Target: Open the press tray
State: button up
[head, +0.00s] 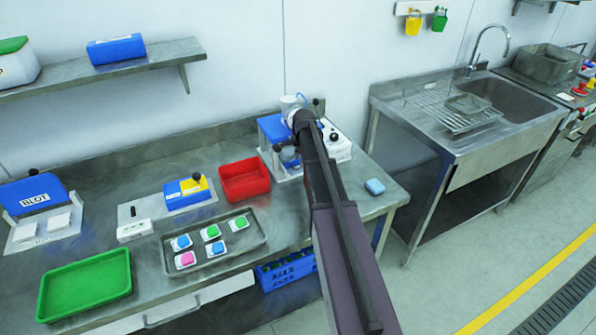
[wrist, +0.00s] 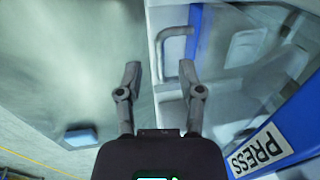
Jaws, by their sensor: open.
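The press, with a blue body and white base, stands at the right end of the steel bench in the head view (head: 272,127), partly hidden by my arm. In the wrist view its blue edge bears a PRESS label (wrist: 258,151). A pale grey bar handle (wrist: 163,36) sticks out from the press's side there. My gripper (wrist: 160,72) is open and empty, its fingers pointing toward the handle, with the right fingertip close to its lower end. I cannot tell whether they touch. The tray itself is not clearly distinguishable. In the head view the fingers are not clearly visible.
A small blue block (head: 375,186) lies on the bench right of my arm, also in the wrist view (wrist: 82,137). A red bin (head: 244,180), a grey tray of capped pieces (head: 213,262) and a green tray (head: 85,284) stand left. A sink (head: 505,97) is at right.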

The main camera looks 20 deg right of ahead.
aim_at(299, 169)
jog(key=shift+w+f+b, duration=0.15)
jog(key=shift+f+b, duration=0.55)
jog(key=shift+f, duration=0.15)
jog(key=shift+w+f+b, duration=0.15)
jog(key=shift+f+b, duration=0.55)
jog(key=shift+f, duration=0.15)
grip_shut()
